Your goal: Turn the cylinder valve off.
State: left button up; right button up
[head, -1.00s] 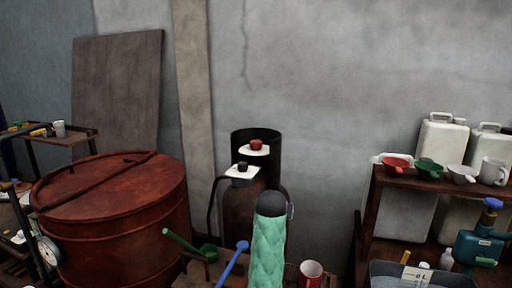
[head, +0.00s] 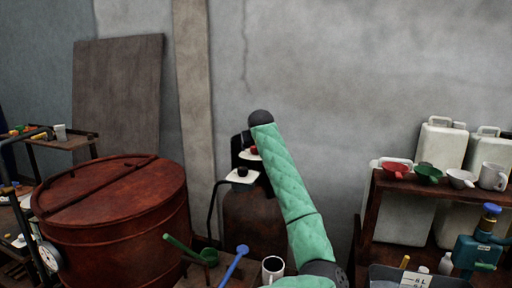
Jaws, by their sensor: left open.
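A rusty brown cylinder (head: 250,218) stands against the wall in the head view, with a dark collar around its top. A red knob (head: 255,150) sits on a white plate at its top, partly covered by my arm. A black knob (head: 242,171) sits on a second white plate, lower and nearer. I cannot tell whether the valve is on or off. My left gripper (head: 246,140) is small and mostly hidden at the collar, just above and left of the red knob; it is open. I cannot tell whether it touches the knob. My right gripper is out of view.
A large rusty vat (head: 115,205) fills the left. A green ladle (head: 190,250), a blue-ended rod (head: 236,262) and a mug (head: 272,268) are at the front. A shelf (head: 430,183) at the right holds bowls and a mug. White canisters (head: 437,150) stand behind it.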

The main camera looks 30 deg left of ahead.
pick_arm(q)
jog(key=shift+g, duration=0.4)
jog(key=w+a+f+p, duration=0.1)
jog(key=w, duration=0.1)
jog(key=w+a+f, duration=0.1)
jog(key=w+a, duration=0.1)
jog(key=w, duration=0.1)
jog(key=w+a+f+p, duration=0.1)
jog(key=w, duration=0.1)
jog(key=shift+w+a+f+p, duration=0.15)
jog(key=shift+w+f+p, duration=0.15)
jog(key=shift+w, duration=0.05)
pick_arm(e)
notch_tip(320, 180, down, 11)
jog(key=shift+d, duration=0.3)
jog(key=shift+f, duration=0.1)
pick_arm(q)
jog(key=c, duration=1)
